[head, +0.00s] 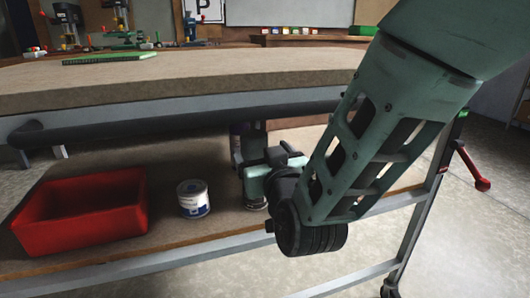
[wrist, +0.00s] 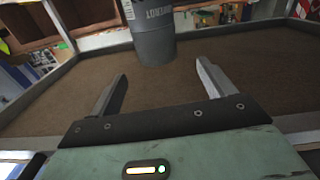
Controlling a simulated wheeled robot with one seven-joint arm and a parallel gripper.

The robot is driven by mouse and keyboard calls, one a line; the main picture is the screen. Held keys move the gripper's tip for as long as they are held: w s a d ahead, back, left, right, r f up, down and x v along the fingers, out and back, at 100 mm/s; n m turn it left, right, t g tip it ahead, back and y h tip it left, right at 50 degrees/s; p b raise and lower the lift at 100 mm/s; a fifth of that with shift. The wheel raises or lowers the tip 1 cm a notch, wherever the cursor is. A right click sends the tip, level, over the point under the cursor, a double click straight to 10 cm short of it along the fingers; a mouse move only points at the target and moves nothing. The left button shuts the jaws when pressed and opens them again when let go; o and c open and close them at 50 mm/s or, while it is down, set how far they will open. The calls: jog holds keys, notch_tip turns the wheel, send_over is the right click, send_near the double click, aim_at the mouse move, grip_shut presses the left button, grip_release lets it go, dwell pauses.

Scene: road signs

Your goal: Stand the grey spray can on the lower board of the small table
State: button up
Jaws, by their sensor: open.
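My gripper (wrist: 161,72) is open and empty. Its two fingers point toward the can, which is beyond the fingertips with bare board between. In the head view my gripper (head: 250,150) is under the top board of the small table (head: 200,75), above the lower board (head: 165,165). My arm and gripper hide much of the can's surroundings there.
A red open bin (head: 80,215) and a white-and-blue tin (head: 193,199) stand on the lower board, left of my gripper. The top board and a dark rail (head: 150,128) hang over it. A green notebook (head: 108,58) lies on top. A red-handled clamp (head: 472,168) is at the right.

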jog(key=s+d+f+n+g, duration=0.2)
jog(key=s+f+g, duration=0.2)
jog(key=s+g, duration=0.4)
jog(key=s+d+f+n+g, duration=0.15)
jog(key=s+f+g, duration=0.3)
jog(key=s, duration=0.55)
jog(key=s+d+g+h, duration=0.4)
jog(key=s+d+g, duration=0.1)
jog(key=s+d, duration=0.4)
jog(key=shift+d+n, duration=0.1)
jog(key=shift+n, duration=0.15)
